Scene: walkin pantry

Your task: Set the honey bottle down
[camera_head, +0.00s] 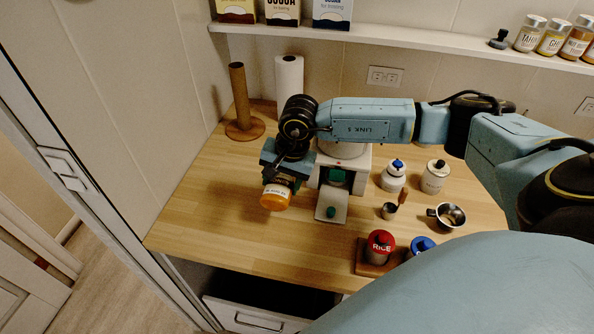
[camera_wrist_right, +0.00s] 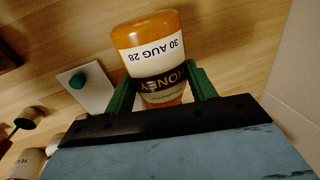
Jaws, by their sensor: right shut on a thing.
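The honey bottle (camera_head: 275,200) is amber with a white label reading "30 AUG 28" and a dark honey band. It is over the left part of the wooden counter (camera_head: 215,215). My right gripper (camera_head: 283,178) is shut on it from above and behind. In the right wrist view, the bottle (camera_wrist_right: 150,45) stands between the two green fingers (camera_wrist_right: 160,75), one on each side. The bottle's orange lower end is free of the fingers. I cannot tell whether it touches the counter. My left gripper is not in view.
A white appliance with a grey plate (camera_head: 332,205) stands close right of the bottle. A wooden holder (camera_head: 241,105) stands behind. The front-left counter is clear.

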